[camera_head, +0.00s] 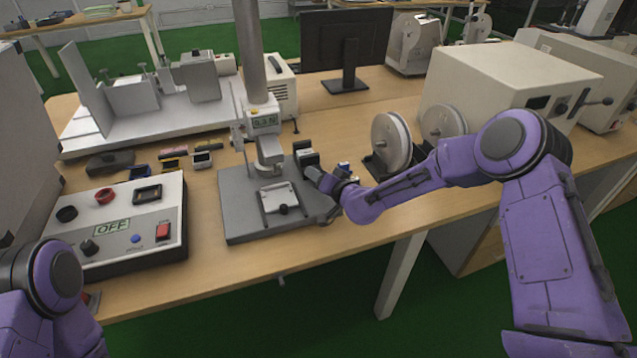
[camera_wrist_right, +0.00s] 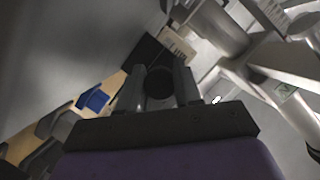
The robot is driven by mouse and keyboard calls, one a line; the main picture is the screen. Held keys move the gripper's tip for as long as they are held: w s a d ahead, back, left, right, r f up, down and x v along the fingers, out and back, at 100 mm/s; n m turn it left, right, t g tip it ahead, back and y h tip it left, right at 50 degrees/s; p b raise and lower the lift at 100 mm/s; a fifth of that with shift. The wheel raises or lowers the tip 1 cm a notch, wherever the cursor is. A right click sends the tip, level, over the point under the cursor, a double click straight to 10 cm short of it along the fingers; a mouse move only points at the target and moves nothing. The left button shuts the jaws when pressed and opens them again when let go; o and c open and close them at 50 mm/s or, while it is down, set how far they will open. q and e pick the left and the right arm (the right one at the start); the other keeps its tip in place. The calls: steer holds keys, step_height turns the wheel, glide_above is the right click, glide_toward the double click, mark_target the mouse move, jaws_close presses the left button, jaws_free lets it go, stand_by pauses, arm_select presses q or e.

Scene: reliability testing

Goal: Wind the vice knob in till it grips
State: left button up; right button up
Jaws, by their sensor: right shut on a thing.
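The vice (camera_head: 306,157) is a small dark block with a light part, at the right side of a grey base plate (camera_head: 240,212) on the bench. In the right wrist view the vice (camera_wrist_right: 147,53) lies just beyond my fingers. Its round black knob (camera_wrist_right: 160,84) sits between the two fingers. My right gripper (camera_head: 314,174) reaches in from the right and is shut on the knob; its fingers (camera_wrist_right: 160,92) flank it on both sides. The head view hides most of the knob. Whether the vice jaws touch anything cannot be told. My left arm shows at lower left, its gripper out of frame.
A test stand column (camera_head: 250,55) with a display (camera_head: 264,121) rises beside the vice. A control box (camera_head: 120,225) marked OFF stands left of the plate. Two grey wheels (camera_head: 391,138) stand to the right, near my right forearm. The bench's front strip is mostly clear.

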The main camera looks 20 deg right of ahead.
steer(key=shift+m+y+b, duration=0.3)
steer(key=shift+m+b, duration=0.4)
steer(key=shift+b, duration=0.05)
steer(key=o, duration=1)
steer(key=shift+o, duration=0.2)
steer(key=v, duration=1)
steer(key=shift+s+d+f, duration=0.1)
steer(key=shift+s, duration=0.15)
